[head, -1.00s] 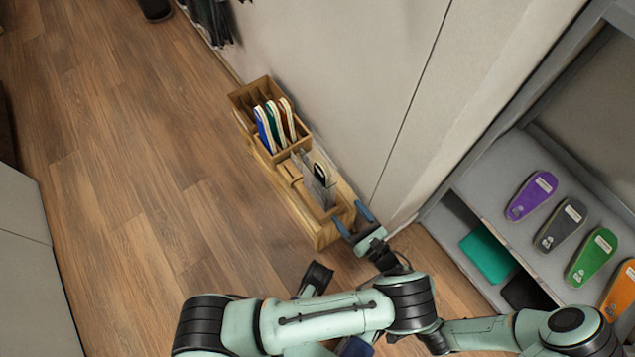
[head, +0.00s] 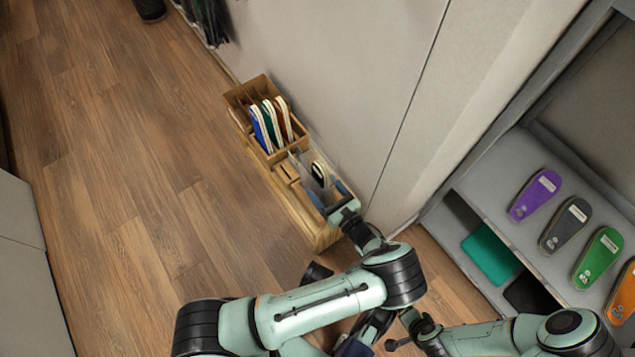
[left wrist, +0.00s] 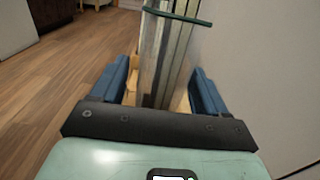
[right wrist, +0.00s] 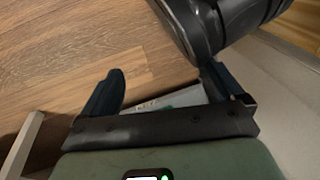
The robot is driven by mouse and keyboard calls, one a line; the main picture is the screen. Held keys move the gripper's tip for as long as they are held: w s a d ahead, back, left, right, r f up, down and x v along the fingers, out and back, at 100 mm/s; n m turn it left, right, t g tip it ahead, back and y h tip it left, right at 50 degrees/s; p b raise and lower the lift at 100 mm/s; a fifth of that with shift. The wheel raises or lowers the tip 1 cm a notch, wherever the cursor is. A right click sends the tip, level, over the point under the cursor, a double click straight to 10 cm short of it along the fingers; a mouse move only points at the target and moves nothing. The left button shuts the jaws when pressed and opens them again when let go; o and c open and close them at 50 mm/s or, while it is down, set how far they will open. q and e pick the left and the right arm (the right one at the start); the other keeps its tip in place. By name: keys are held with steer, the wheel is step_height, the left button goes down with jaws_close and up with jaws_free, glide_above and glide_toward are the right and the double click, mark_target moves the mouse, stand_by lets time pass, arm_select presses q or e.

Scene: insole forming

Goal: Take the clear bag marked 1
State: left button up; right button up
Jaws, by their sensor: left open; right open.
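Upright clear bags (head: 306,163) stand in the front part of a wooden rack (head: 300,213) on the floor by the wall. No mark 1 can be read on them. My left gripper (head: 335,197) is open at the front end of the rack. In the left wrist view, its blue fingers (left wrist: 160,92) stand on either side of the clear sheets (left wrist: 165,55), which rise between them. Whether the fingers touch them I cannot tell. My right gripper (right wrist: 163,88) is open, low over the floor. A pale flat piece with a green mark (right wrist: 172,98) shows behind its fingers.
Blue, green and brown insoles (head: 270,122) stand in the rack's rear box. The wall (head: 350,90) runs close along the rack. A grey shelf (head: 470,205) at right holds purple, grey, green and orange insoles. The wooden floor (head: 130,180) at left is clear.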

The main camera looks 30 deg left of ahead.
arm_select(q)
steer(key=x, duration=0.2)
steer(key=shift+w+a, duration=0.1)
steer(key=shift+a, duration=0.3)
steer(key=c, duration=1)
steer(key=shift+c, duration=0.2)
steer(key=shift+r, duration=0.1)
